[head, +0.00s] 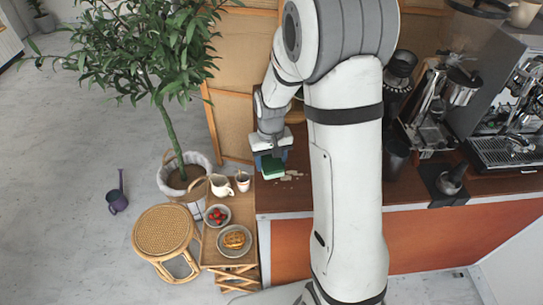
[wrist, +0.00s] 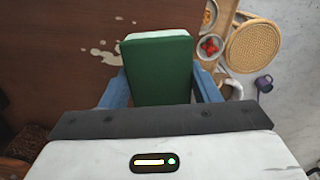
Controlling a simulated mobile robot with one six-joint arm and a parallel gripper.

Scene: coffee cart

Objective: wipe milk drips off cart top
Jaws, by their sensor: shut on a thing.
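My gripper (head: 270,168) is shut on a green sponge (head: 272,169) with a pale layer at its far end. In the wrist view the sponge (wrist: 160,70) sits between the two blue fingers of my gripper (wrist: 160,85). Pale milk drips (head: 290,176) lie on the brown cart top (head: 285,205), just right of the sponge in the head view. In the wrist view the milk drips (wrist: 104,53) show as several cream blotches left of the sponge on the cart top (wrist: 50,50). I cannot tell whether the sponge touches the surface. My arm hides part of the cart.
A small wooden table (head: 218,255) beside the cart bears a plate with a pastry (head: 234,240), a bowl of red fruit (head: 217,216) and cups. A wicker stool (head: 163,229) and a potted tree (head: 180,180) stand left. Coffee machine (head: 505,150) and tools stand right.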

